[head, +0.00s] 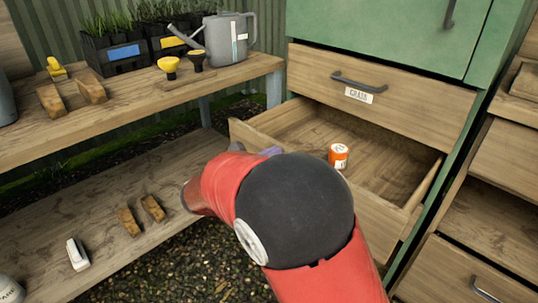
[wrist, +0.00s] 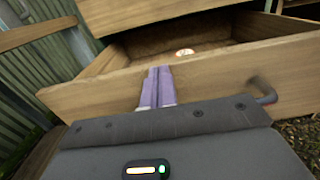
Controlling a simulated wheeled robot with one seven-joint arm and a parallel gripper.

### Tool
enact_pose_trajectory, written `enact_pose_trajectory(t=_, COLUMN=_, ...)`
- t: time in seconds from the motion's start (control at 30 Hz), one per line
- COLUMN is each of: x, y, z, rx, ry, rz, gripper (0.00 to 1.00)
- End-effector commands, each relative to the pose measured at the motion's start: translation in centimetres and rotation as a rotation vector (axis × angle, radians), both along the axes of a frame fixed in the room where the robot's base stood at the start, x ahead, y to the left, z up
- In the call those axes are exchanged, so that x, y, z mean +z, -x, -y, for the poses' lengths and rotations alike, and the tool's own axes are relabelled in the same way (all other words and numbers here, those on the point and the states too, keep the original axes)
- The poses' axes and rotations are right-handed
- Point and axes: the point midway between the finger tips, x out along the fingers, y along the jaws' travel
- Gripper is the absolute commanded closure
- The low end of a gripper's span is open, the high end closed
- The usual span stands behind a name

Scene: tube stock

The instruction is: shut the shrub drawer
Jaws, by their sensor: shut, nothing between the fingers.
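An open wooden drawer (head: 420,170) sticks out of the green cabinet, below a closed drawer (head: 400,95) labelled GRASS. The open drawer's own label is not in view, so I cannot read whether it says shrub. An orange-and-white can (head: 338,156) stands inside it; its top shows in the wrist view (wrist: 185,52). In the wrist view the drawer's front (wrist: 225,85) carries a dark handle (wrist: 264,90) at the right. My gripper (wrist: 160,72) is shut and empty, its purple fingers at the drawer front; I cannot tell whether they touch. In the head view my arm hides most of the gripper (head: 270,152).
A wooden bench (head: 130,115) at the left holds a grey watering can (head: 228,40), seedling trays and small tools. Its lower shelf (head: 110,255) holds wooden blocks and a white item. Another wooden drawer unit (head: 500,215) stands close at the right. Gravel floor lies between.

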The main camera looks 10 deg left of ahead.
Motion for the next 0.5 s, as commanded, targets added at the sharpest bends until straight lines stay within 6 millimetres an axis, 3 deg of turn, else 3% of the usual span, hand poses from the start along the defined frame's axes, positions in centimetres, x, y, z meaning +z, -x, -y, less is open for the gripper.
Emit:
enact_pose_trajectory(t=0.27, x=0.1, y=-0.9, z=0.7, rx=-0.002, ry=0.0, rz=0.0, gripper=1.0)
enact_pose_trajectory(t=0.5, x=0.1, y=-4.3, z=3.5, rx=-0.006, ry=0.001, rz=0.001, gripper=1.0)
